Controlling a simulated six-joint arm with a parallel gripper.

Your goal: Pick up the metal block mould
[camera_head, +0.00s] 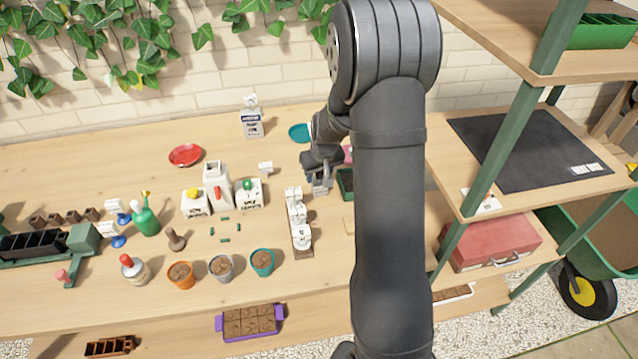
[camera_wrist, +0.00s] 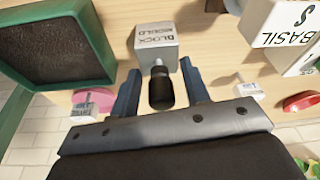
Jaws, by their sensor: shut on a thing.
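The metal block mould (camera_wrist: 157,38) is a silver-grey cube with "BLOCK MOULD" printed on it and a black handle (camera_wrist: 161,90). It also shows in the head view (camera_head: 319,187), just below my gripper (camera_head: 319,170), partly covered by it. In the wrist view, the blue fingers of my gripper (camera_wrist: 160,70) stand on either side of the handle, and the gripper is shut on the mould by this handle. Whether the mould touches the table or hangs just above it, I cannot tell.
A green tray of dark soil (camera_head: 345,183) stands right beside the mould. A white basil box (camera_wrist: 285,35) is on the other side in the wrist view. A row of white items (camera_head: 299,220) stands nearer the front. A teal saucer (camera_head: 299,132) lies behind.

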